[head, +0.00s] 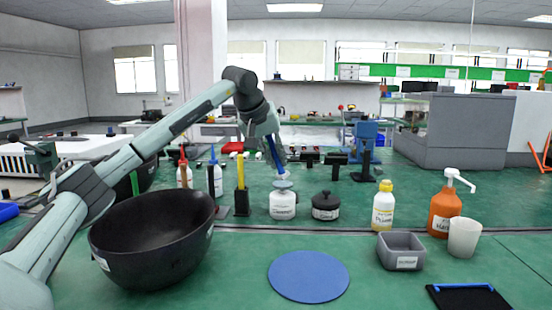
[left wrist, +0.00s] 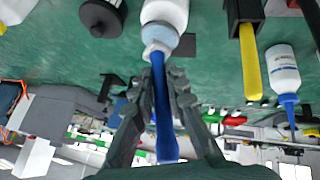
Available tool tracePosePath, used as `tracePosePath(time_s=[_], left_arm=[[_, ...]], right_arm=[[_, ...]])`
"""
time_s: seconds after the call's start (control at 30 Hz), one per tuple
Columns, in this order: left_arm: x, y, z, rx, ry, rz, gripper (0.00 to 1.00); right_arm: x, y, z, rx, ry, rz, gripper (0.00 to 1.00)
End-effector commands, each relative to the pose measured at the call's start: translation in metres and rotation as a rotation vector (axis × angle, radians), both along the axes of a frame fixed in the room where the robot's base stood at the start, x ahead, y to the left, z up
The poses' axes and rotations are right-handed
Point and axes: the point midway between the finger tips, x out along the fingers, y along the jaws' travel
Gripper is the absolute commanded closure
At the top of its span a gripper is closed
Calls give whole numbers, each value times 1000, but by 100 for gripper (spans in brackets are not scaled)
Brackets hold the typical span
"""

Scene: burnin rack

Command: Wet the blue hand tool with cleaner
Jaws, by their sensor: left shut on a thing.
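My left gripper (head: 273,138) is shut on the blue hand tool (head: 273,153), which points down, slightly tilted. Below it stands a small white jar (head: 283,208) with a pale blue-grey dish-like top; its label is too small to read. The tool's lower end is at this top and looks to touch it. In the left wrist view, the fingers (left wrist: 158,85) close around the blue handle (left wrist: 163,125), and the tool's far end meets the jar's pale top (left wrist: 159,35). The exact contact is partly hidden. My right gripper is not in view.
A dark lidded pot (head: 325,207) stands just right of the jar. A holder with a yellow-handled tool (head: 241,172) and two dropper bottles are left. A large black bowl (head: 150,245) is front left. A blue round mat (head: 308,277), grey bin (head: 401,249) and orange pump bottle (head: 444,212) lie nearer and right.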

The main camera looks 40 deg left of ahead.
Motion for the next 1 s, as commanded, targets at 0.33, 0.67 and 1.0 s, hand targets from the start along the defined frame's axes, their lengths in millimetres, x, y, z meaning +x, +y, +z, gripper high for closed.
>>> tracePosePath(time_s=[0.33, 0.67, 1.0], left_arm=[[0, 0, -1, 0, 0, 0, 100], [0, 0, -5, 0, 0, 0, 100], [0, 0, -9, 0, -1, 0, 100]], right_arm=[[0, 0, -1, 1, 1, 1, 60], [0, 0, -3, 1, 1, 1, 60], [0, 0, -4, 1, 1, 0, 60]])
